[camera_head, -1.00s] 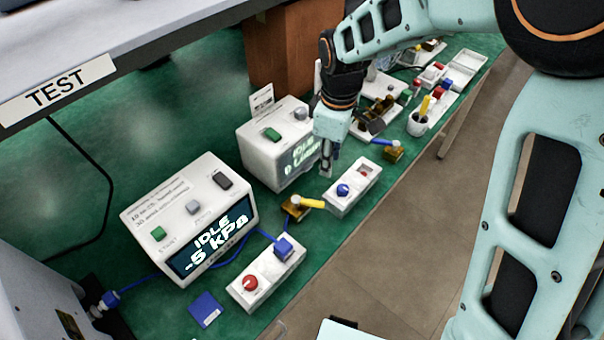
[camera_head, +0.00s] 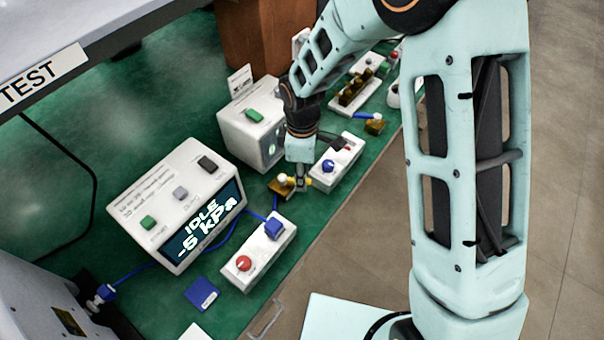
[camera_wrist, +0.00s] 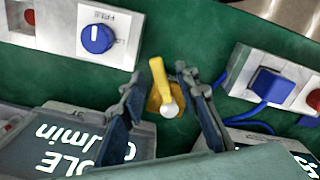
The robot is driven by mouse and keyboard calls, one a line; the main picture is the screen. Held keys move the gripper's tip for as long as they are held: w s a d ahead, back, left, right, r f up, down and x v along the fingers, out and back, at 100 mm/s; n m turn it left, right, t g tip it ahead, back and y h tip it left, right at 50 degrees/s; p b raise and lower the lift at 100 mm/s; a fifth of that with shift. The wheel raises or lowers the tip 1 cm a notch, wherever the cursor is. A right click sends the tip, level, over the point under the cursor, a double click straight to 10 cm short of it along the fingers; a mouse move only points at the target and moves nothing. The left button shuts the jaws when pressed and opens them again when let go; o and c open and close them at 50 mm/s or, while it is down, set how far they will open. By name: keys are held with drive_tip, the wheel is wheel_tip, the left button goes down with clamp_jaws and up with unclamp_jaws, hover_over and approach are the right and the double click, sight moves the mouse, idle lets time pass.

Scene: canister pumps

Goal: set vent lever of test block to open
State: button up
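A small brass block (camera_head: 277,189) carries a yellow lever (camera_wrist: 159,75) with a white ball (camera_wrist: 170,110) at one end. The block lies on the green bench between the two pump boxes and partly shows in the wrist view. My gripper (camera_wrist: 160,78) is open above it, with one dark finger on each side of the yellow lever. In the head view my gripper (camera_head: 301,187) is at the lever's right side and hides part of it. I cannot tell whether either finger touches the lever.
A white pump box (camera_head: 172,207) reads IDLE -5 kPa. A second box (camera_head: 245,125) stands behind. A white panel with a blue knob (camera_head: 328,166) lies close to my gripper. Another panel has a red knob (camera_head: 243,263) and blue plug (camera_head: 273,228). A brass block with a blue lever (camera_head: 374,125) is farther back.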

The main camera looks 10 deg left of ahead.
drive_tip(key=shift+f, duration=0.1)
drive_tip(key=shift+c, duration=0.4)
clamp_jaws()
drive_tip(key=shift+m, duration=0.3)
drive_tip(key=shift+s+f+m+b, duration=0.1)
drive_tip(key=shift+s+m+b, duration=0.35)
drive_tip(key=shift+m+b, duration=0.35)
drive_tip(key=m+b, duration=0.1)
drive_tip(key=s+m+b, duration=0.1)
drive_tip(key=m, duration=0.1)
drive_tip(key=shift+s+a+m, duration=0.2)
drive_tip(key=shift+s+m, duration=0.1)
drive_tip(key=m, duration=0.1)
drive_tip(key=s+m+b, duration=0.1)
drive_tip(key=m, duration=0.1)
drive_tip(key=shift+s+a, duration=0.15)
drive_tip(key=shift+a, duration=0.2)
drive_tip(key=shift+s+a+m+b, duration=0.25)
drive_tip(key=shift+m+b, duration=0.15)
drive_tip(key=shift+m, duration=0.45)
drive_tip(key=shift+s+a+m+b, duration=0.2)
drive_tip(key=shift+m+b, duration=0.15)
drive_tip(key=shift+m, duration=0.5)
